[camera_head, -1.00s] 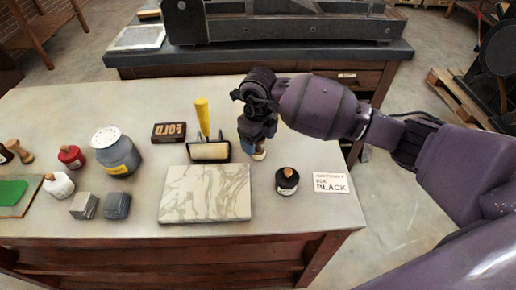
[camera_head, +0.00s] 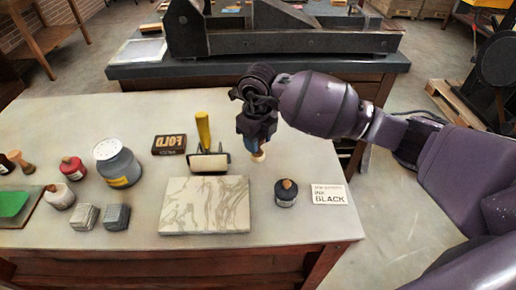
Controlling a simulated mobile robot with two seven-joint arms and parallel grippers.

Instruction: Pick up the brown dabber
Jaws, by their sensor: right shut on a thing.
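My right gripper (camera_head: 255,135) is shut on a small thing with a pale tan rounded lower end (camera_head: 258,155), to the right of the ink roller. The fingers hide most of it, and a blue patch shows beside it, so I cannot tell for sure that it is the brown dabber. It seems to hang just above the table (camera_head: 300,235). A brown wooden knobbed thing (camera_head: 22,161) lies at the far left edge, beside a darker piece cut off by the frame. My left gripper is not in view.
The ink roller with yellow handle (camera_head: 203,130) stands behind a marbled slab (camera_head: 205,205). A black ink pot (camera_head: 286,193) and label card (camera_head: 329,194) are at right. A FOLD block (camera_head: 169,144), grey jar (camera_head: 117,163), pots and grey blocks stand left.

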